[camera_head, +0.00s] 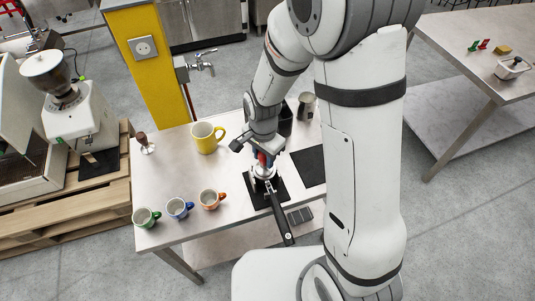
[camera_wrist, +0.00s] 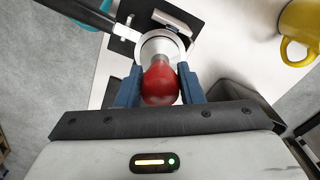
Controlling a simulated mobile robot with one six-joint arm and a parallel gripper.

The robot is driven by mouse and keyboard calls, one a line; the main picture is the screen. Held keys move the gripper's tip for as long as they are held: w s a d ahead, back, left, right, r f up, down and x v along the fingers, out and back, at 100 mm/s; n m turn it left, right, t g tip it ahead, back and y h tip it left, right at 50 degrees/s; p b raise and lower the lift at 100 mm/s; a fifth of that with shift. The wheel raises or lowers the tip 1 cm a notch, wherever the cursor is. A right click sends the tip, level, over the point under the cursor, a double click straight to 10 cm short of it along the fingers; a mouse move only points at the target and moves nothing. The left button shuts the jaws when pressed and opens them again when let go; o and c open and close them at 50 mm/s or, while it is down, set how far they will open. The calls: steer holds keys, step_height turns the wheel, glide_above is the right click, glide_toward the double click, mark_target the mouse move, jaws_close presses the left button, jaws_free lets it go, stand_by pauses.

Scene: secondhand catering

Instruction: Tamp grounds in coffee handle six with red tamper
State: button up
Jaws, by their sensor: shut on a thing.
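My gripper (camera_head: 264,154) is shut on the red handle of the tamper (camera_head: 262,159). The wrist view shows the red knob (camera_wrist: 159,86) between the blue fingers of my gripper (camera_wrist: 160,78). The tamper points down over the metal basket of the coffee handle (camera_wrist: 150,47); its base looks to be at or within the rim. I cannot tell how deep it sits, and the grounds are hidden. The coffee handle's black grip (camera_head: 282,220) extends toward the table's front edge in the head view. The basket rests over a black mat (camera_head: 257,198).
Green (camera_head: 145,217), blue (camera_head: 179,208) and orange (camera_head: 210,199) cups stand at the front left. A yellow mug (camera_head: 205,137) and a brown-handled tool (camera_head: 146,143) stand behind them. Another black mat (camera_head: 309,163) and a metal jug (camera_head: 306,105) are at the right. A grinder (camera_head: 72,100) stands left.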

steer(key=shift+f+b, duration=0.6)
steer(key=shift+f, duration=0.15)
stand_by(0.5)
steer(key=shift+r, duration=0.1)
steer(key=shift+r+p, duration=2.85)
steer(key=shift+r, duration=1.15)
steer(key=shift+f, duration=0.1)
